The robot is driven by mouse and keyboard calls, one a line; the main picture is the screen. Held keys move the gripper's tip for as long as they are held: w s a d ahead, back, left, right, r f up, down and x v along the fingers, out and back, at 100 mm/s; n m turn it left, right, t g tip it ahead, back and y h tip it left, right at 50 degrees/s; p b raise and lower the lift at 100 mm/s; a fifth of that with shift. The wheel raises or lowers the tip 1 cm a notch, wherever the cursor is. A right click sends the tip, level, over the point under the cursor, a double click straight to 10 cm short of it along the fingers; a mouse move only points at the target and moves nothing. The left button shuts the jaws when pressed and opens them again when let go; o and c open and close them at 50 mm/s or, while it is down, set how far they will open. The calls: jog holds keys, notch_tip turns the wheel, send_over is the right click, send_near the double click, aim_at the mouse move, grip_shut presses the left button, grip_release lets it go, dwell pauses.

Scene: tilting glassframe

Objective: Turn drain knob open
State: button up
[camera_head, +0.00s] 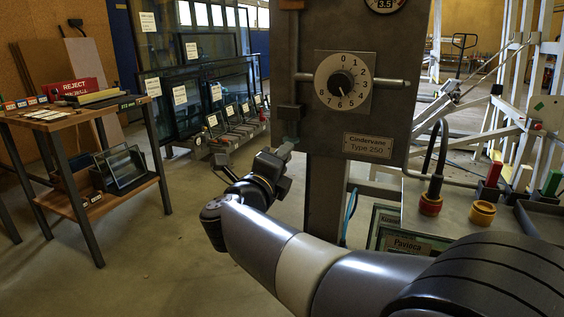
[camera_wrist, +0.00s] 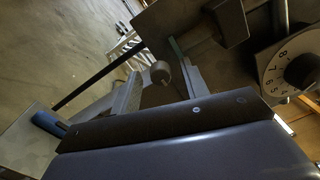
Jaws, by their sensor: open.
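My gripper (camera_head: 284,152) is in front of the lower left edge of the grey machine panel, below a dark block (camera_head: 290,112). In the wrist view its two fingers (camera_wrist: 157,84) stand apart. A small rounded grey knob (camera_wrist: 161,71) shows between them in that picture; I cannot tell if they touch it. No label reading drain is visible, so I cannot tell for sure that this is the drain knob. A black dial knob (camera_head: 341,83) on a white numbered plate sits higher on the panel, and shows at the right of the wrist view (camera_wrist: 302,70).
A horizontal rod (camera_head: 390,82) sticks out beside the dial plate. A nameplate (camera_head: 368,146) is below it. A bench (camera_head: 455,215) with a black hooked handle (camera_head: 433,165) stands right. A wooden table (camera_head: 70,115) and glass racks (camera_head: 185,95) stand left. Floor between is clear.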

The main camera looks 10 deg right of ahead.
jog(key=p+v, duration=0.2)
jog(key=v, duration=0.8)
jog(key=shift+s+a, duration=0.2)
jog(key=shift+s, duration=0.1)
jog(key=shift+w, duration=0.1)
jog(key=b+x, duration=0.2)
jog(key=x, duration=0.8)
jog(key=shift+w+d, duration=0.2)
jog(key=shift+w, duration=0.05)
